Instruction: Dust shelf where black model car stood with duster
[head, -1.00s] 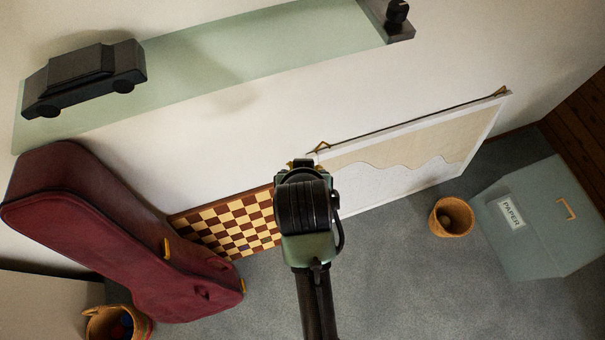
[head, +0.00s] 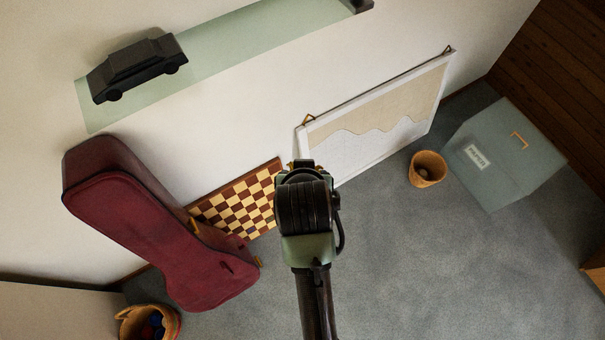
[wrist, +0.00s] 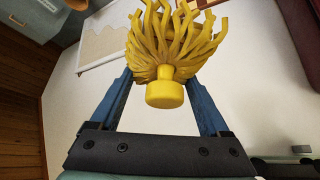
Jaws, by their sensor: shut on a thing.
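My gripper (wrist: 165,75) has two blue fingers, shut on a yellow duster (wrist: 166,92) with its floppy strands pointing away from my wrist. In the head view my arm hides the gripper and the duster. A pale green shelf (head: 245,38) runs along the wall at the upper left. The black model car (head: 137,68) stands on its left part, and the shelf to the right of the car looks bare up to a dark object at the far end. The duster is apart from the shelf.
Below the shelf, a dark red instrument case (head: 150,220) leans on the wall beside a chessboard (head: 240,205). A framed picture (head: 385,115), a small basket (head: 427,169) and a grey-green paper box (head: 503,152) stand to the right. Another basket (head: 150,322) is at lower left. Grey floor is open at right.

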